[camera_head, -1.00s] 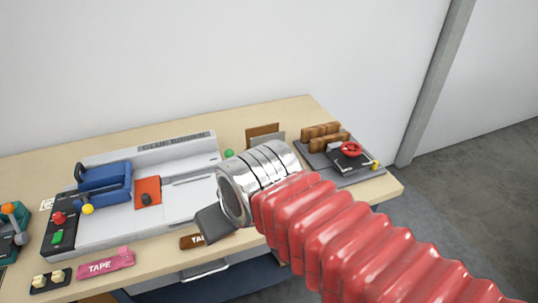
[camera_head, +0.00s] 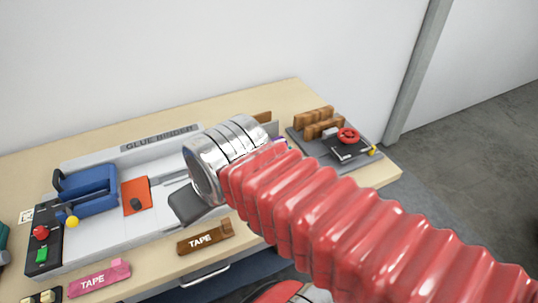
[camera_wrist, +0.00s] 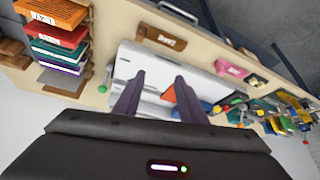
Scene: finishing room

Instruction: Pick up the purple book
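The purple book (camera_wrist: 62,68) shows in the wrist view at the left, as a thin spine in a stack of colored books. It lies next to a teal book (camera_wrist: 58,53), with red and orange books further up the picture. In the head view my arm hides most of that area. My gripper (camera_wrist: 157,88) has its two fingers apart with nothing held between them, and the book stack is off to their left. In the head view a dark part of my gripper (camera_head: 188,205) shows over the right part of the glue binder (camera_head: 100,228).
A brown tape dispenser (camera_head: 206,238) and a pink one (camera_head: 100,277) sit along the table's front edge. At the right end stand wooden blocks (camera_head: 318,122) and a black device with a red ring (camera_head: 348,137). Bare table (camera_head: 270,92) shows at the back.

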